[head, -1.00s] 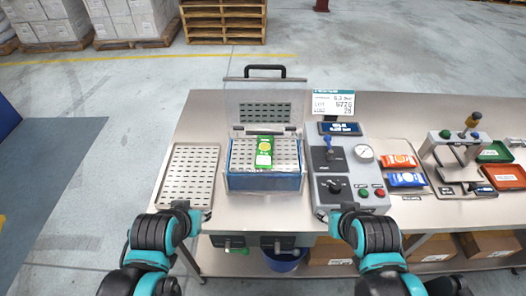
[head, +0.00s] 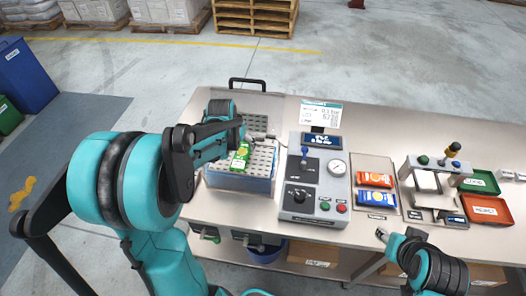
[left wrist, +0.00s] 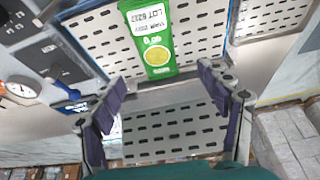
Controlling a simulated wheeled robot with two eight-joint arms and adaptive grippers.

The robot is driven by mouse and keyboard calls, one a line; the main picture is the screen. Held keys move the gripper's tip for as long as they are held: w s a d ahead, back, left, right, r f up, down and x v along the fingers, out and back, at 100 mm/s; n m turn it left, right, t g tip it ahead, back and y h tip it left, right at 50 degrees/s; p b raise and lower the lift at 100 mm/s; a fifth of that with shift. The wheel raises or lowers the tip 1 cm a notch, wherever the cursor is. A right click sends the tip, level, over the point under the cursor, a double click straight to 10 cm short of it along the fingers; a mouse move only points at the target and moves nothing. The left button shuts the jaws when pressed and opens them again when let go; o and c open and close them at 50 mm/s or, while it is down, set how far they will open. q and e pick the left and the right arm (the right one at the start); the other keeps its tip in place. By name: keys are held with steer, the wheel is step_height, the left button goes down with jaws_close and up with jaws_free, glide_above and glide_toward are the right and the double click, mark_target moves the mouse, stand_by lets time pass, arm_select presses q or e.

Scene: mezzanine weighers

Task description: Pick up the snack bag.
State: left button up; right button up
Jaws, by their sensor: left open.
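The green snack bag (head: 240,157) lies on the perforated plate inside the open blue-sided chamber (head: 238,184). In the left wrist view the bag (left wrist: 157,42) shows a yellow round mark and a LOT label. My left gripper (head: 254,137) hangs over the chamber, partly hidden by its own arm in the head view. In the left wrist view its two dark-padded fingers (left wrist: 160,78) are spread and empty, with the bag's end ahead between them. My right gripper (head: 384,236) is near the table's front edge, too small to tell its opening.
The chamber's clear lid (head: 262,105) with its black handle stands raised behind. A grey control box (head: 315,180) is to its right. Orange (head: 375,179) and blue (head: 376,199) bags lie on a tray farther right, beside a small press, a green tray and a red tray.

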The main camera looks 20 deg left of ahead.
mark_target(243, 149)
arm_select(q)
steer(key=b+x, duration=0.2)
steer(key=x, duration=0.5)
steer(key=shift+w+d+f, duration=0.1)
steer(key=shift+w+f, duration=0.1)
steer(key=shift+w, duration=0.1)
steer(key=shift+f, duration=0.15)
steer(key=shift+c, duration=1.3)
steer(key=c, duration=1)
